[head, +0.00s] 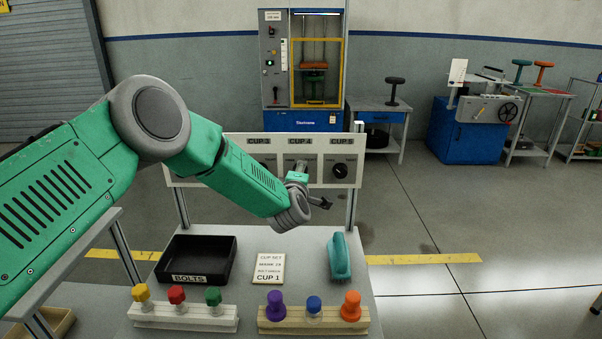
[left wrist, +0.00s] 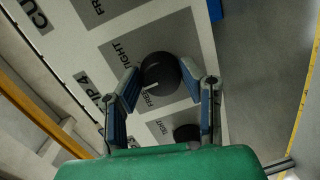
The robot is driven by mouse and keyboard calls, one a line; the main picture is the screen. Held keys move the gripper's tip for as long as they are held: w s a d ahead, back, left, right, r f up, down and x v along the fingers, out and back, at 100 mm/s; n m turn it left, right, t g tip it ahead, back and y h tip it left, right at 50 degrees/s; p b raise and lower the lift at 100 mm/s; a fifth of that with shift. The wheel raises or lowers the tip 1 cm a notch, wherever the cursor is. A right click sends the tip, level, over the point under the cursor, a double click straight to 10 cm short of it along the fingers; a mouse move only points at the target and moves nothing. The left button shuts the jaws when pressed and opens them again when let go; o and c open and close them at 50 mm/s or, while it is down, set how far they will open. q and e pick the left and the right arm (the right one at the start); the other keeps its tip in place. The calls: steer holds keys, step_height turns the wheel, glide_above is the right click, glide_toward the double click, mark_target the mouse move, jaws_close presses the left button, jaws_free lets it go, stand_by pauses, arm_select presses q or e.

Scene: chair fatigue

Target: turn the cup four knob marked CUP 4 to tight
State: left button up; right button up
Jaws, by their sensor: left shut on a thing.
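The cup four knob (left wrist: 161,72) is a round black knob with a white mark, in a grey square with the words TIGHT and FREE. The white mark is on the side by the word FREE. My left gripper (left wrist: 160,80) has its two fingers on either side of this knob, shut on it. In the head view my left gripper (head: 311,184) is at the panel under the CUP 4 label (head: 299,141), and it and the arm hide this knob. My right gripper is not in view.
The white panel (head: 318,180) also bears a CUP 5 knob (head: 340,170) close to the right. Below are a black bolts tray (head: 232,262), a cup card (head: 269,268), a teal object (head: 340,257) and two racks of coloured pieces on the grey table.

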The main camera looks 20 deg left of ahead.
arm_select(q)
steer(key=m, duration=0.2)
steer(key=m+y+p, duration=0.1)
steer(key=m, duration=0.2)
steer(key=m+g, duration=0.1)
steer(key=m, duration=0.2)
steer(key=shift+s+d+f+p, duration=0.1)
steer(key=shift+d+f+p, duration=0.05)
steer(key=shift+f+p, duration=0.25)
stand_by(0.5)
steer(key=o, duration=1.1)
steer(key=shift+o, duration=0.2)
steer(key=shift+r, duration=0.15)
steer(key=v, duration=1.1)
steer(key=shift+s+d, duration=0.3)
